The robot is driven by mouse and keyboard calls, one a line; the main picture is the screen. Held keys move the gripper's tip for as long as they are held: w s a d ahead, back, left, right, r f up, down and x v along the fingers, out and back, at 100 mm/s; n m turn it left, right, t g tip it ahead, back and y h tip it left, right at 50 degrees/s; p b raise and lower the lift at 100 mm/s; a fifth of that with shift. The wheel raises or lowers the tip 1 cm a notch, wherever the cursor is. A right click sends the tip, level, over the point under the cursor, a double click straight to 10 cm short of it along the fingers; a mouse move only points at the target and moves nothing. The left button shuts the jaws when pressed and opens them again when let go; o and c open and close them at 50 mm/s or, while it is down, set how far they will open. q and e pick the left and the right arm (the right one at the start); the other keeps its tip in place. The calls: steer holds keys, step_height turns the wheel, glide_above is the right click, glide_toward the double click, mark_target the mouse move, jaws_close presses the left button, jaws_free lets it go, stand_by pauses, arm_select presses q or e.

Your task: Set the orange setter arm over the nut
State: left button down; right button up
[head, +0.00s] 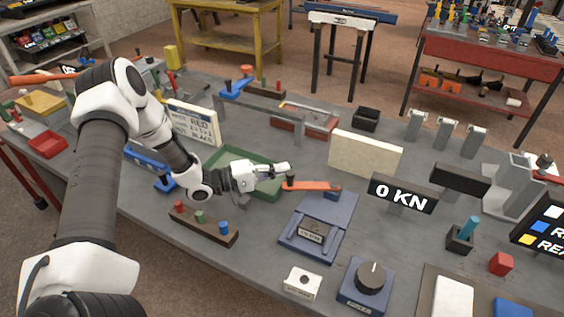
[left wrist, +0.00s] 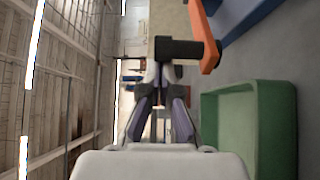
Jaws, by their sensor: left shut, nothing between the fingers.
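The orange setter arm (head: 314,186) sits at the back of a blue fixture (head: 335,222), pointing left past its edge. It also shows in the left wrist view (left wrist: 206,45), beside a black piece (left wrist: 180,50) near its free end. My left gripper (head: 286,174) is shut and empty at that free end. Its fingers show in the left wrist view (left wrist: 160,85), right by the black piece; I cannot tell whether they touch it. A labelled dark plate (head: 312,232) lies on the fixture's front. I cannot make out the nut. My right gripper is not in view.
A green tray (head: 262,192) lies beneath my left wrist. A cream panel (head: 364,156) and a "0 KN" display (head: 402,193) stand behind and right of the fixture. A white block (head: 302,283) and a blue dial box (head: 367,287) stand in front. A peg rack (head: 203,226) is left.

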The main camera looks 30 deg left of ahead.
arm_select(q)
steer(key=shift+s+d+f, duration=0.15)
steer(key=shift+s+d, duration=0.25)
steer(key=shift+s, duration=0.3)
step_height(320, 180, up, 10)
stand_by(0.5)
